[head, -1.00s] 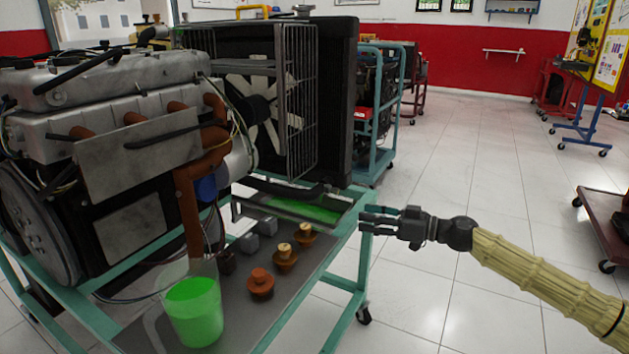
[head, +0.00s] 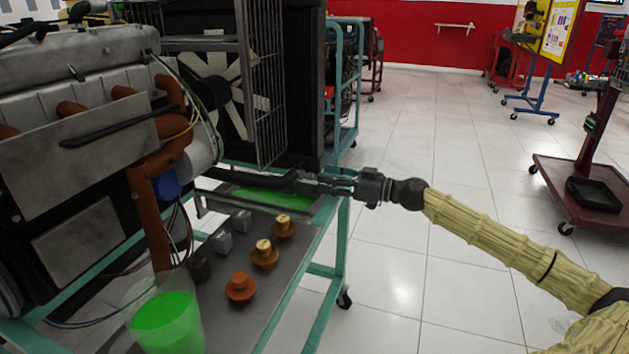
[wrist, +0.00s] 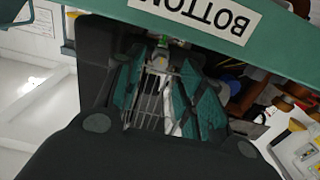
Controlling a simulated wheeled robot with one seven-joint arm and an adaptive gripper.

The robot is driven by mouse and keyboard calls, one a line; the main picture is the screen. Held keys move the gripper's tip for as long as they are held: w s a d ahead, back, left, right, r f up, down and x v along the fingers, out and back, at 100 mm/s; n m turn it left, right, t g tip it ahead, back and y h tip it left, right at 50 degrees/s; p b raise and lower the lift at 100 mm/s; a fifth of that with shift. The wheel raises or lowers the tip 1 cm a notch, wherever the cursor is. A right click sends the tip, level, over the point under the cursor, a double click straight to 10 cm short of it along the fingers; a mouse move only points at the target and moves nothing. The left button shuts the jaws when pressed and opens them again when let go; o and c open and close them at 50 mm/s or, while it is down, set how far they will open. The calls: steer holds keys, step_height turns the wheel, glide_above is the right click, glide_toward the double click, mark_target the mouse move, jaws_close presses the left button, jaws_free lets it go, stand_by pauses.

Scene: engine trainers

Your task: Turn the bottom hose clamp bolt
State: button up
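My gripper (head: 316,183) reaches left over the front end of the teal engine stand. Its fingers look parted, with the tips close to the end of the black lower hose (head: 250,181). Contact cannot be told. In the wrist view, my gripper (wrist: 165,60) shows a gap between its fingers, with a grille seen through it. A small green and metallic piece lies at the far end of this gap; I cannot tell whether it is the clamp bolt. A white label reading BOTTOM (wrist: 205,14) appears upside down on a teal bar. The bolt is not distinct in the head view.
The radiator (head: 305,85) with its wire guard stands just behind my gripper. The grey stand tray (head: 265,300) holds brown and orange caps (head: 240,288), grey blocks and a green cup (head: 168,322). Open tiled floor (head: 430,260) lies to the right.

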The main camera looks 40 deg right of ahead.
mark_target(313, 176)
steer(key=shift+b+x, duration=0.65)
steer(key=shift+x, duration=1.6)
jaws_close()
